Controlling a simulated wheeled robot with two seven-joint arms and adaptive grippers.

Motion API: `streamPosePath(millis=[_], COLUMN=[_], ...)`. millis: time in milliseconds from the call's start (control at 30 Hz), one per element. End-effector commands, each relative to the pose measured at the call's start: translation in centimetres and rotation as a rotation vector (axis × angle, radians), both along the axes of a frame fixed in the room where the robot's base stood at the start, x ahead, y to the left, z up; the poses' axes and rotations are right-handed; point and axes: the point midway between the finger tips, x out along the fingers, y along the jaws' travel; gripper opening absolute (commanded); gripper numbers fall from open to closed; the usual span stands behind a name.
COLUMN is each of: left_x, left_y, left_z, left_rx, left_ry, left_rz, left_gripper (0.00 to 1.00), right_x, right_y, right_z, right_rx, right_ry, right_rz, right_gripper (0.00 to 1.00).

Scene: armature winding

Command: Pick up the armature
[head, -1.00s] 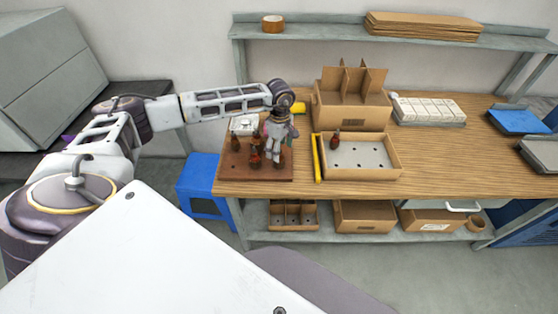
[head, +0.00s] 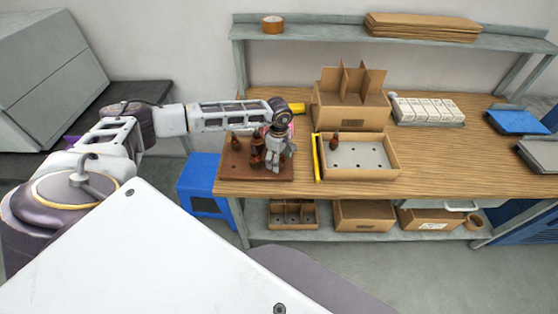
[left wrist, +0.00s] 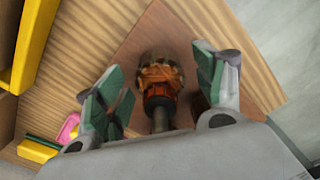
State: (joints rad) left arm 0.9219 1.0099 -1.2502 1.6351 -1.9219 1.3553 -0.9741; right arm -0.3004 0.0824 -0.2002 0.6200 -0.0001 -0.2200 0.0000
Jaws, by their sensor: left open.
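My left gripper (head: 271,166) is over the right part of a brown board (head: 240,172) on the wooden bench. In the left wrist view the open left gripper (left wrist: 160,92) has its green-padded fingers on either side of an armature (left wrist: 158,85) with copper windings and a shaft. There is a gap between the armature and each finger. In the head view armatures (head: 257,148) stand on the board, partly hidden by the gripper. Another armature (head: 335,141) stands in a cardboard tray (head: 362,172) to the right. My right gripper is not in view.
A yellow bar (head: 316,158) lies between board and tray. A cardboard box with dividers (head: 350,110) stands behind the tray. A white block set (head: 428,110) and blue tray (head: 518,121) are farther right. A shelf (head: 340,41) runs above the bench.

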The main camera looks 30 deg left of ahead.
Motion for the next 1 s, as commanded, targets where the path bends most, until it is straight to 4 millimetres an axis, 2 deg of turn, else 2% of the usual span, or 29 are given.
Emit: streamPosePath(millis=[400,867,900,1000], left_x=[-0.01,-0.01,0.05,0.05], left_y=[0.0,0.0,0.0,0.0], left_z=[-0.03,-0.02,0.05,0.05], left_rx=[0.0,0.0,0.0,0.0], left_ry=[0.0,0.0,-0.001,-0.001], left_rz=[0.0,0.0,0.0,0.0], left_gripper=[0.69,0.1,0.08,0.07], right_x=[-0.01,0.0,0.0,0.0], right_y=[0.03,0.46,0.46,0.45], right_z=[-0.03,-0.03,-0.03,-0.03], right_rx=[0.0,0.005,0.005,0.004], right_ry=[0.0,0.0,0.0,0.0], right_rz=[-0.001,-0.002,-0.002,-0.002], right_gripper=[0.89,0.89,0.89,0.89])
